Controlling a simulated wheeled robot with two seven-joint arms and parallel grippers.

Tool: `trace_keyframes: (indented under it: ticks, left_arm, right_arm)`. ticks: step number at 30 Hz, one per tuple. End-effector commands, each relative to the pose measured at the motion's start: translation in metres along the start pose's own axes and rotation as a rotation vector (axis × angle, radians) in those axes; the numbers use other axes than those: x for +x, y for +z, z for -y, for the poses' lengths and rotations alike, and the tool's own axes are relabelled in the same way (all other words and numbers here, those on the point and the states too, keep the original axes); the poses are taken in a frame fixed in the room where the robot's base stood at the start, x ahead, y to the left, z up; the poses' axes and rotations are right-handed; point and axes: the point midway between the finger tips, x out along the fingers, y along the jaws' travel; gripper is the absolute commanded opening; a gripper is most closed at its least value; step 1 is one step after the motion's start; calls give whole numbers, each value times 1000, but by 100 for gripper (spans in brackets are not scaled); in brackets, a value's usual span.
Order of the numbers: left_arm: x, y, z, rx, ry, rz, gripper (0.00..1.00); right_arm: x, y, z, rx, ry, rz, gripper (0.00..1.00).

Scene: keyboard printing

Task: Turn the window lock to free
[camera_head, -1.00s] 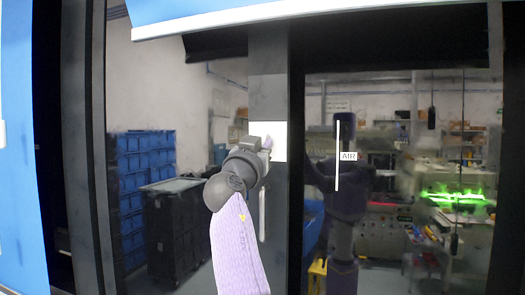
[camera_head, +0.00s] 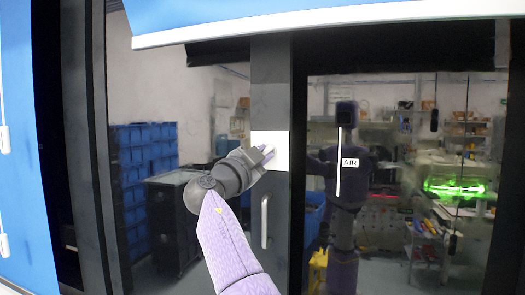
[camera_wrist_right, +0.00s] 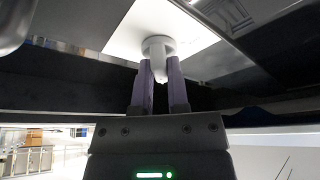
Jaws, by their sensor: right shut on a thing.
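The window lock (camera_wrist_right: 158,46) is a small white round knob with a short tab, on a white plate (camera_wrist_right: 205,50) in the right wrist view. In the head view the white plate (camera_head: 281,150) sits on the dark window post, and the lock itself is hidden there behind my gripper. My right gripper (camera_wrist_right: 159,82) has its two purple fingers on either side of the lock's tab, shut on it. The right gripper (camera_head: 265,153) also shows in the head view, reaching the plate from the lower left. My left gripper is not in view.
A vertical handle (camera_head: 264,222) is on the post below the plate. Dark glass panes stand left and right of the post, the right one with an AIR label (camera_head: 350,163). A blue panel with a white edge (camera_head: 330,25) overhangs the top.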

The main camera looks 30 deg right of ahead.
Motion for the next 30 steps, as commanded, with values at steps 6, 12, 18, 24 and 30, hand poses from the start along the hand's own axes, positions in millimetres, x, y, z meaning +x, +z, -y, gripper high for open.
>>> trace_keyframes:
  ticks: [6, 12, 18, 24, 30]
  left_arm:
    - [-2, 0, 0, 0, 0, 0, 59]
    - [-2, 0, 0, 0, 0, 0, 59]
    - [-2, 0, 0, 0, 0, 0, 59]
    - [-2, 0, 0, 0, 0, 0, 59]
    - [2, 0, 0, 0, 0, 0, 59]
  right_arm:
    - [0, 2, -1, 17, 10, 5, 0]
    - [0, 2, -1, 19, 11, 5, 0]
    - [0, 2, -1, 19, 10, 5, 34]
    - [0, 1, 0, 19, 9, 3, 54]
    - [-4, 2, -1, 20, 7, 2, 54]
